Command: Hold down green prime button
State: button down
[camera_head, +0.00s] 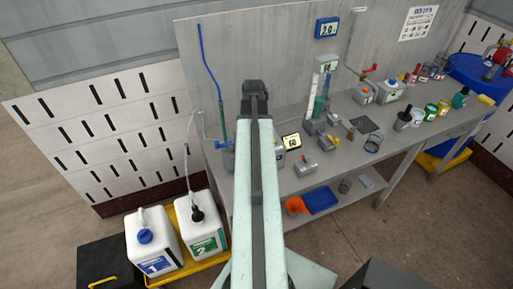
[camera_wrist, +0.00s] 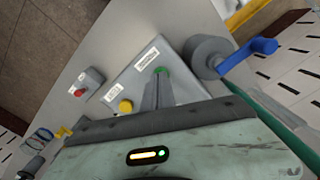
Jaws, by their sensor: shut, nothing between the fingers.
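The green button (camera_wrist: 160,70) shows in the wrist view on a grey sloped control box (camera_wrist: 190,88), beside a white label. My gripper (camera_wrist: 160,80) is shut and empty, with its fingertips right at the green button and covering part of it. I cannot tell whether they touch it or whether it is pressed down. A yellow button (camera_wrist: 125,106) with its own label sits on the same box, left of my fingers. In the head view my arm hides the fingers, the green button and much of the box.
A grey valve with a blue handle (camera_wrist: 250,52) stands close to the right of the box in the wrist view. A small box with a red button (camera_wrist: 78,92) is to the left. In the head view, the bench (camera_head: 335,165) holds several bottles and fittings; white jugs (camera_head: 150,243) stand below left.

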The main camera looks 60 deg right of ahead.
jog(key=shift+r+p, duration=2.75)
jog(key=shift+r, duration=0.4)
jog(key=shift+f, duration=0.1)
jog(key=w+a+f+n+b, duration=0.4)
jog(key=w+a, duration=0.5)
jog(key=a, duration=0.3)
jog(key=w+a+f+n+b, duration=0.35)
jog(key=w+a, duration=0.55)
jog(key=a, duration=0.3)
jog(key=w+a+f+n+b, duration=0.2)
jog(key=a, duration=1)
jog(key=w+a+f+n+b, duration=0.1)
jog(key=a+f+n+b, duration=0.2)
jog(key=a, duration=1)
jog(key=shift+w+a+n, duration=0.3)
jog(key=shift+w+n, duration=0.05)
jog(key=shift+w, duration=0.05)
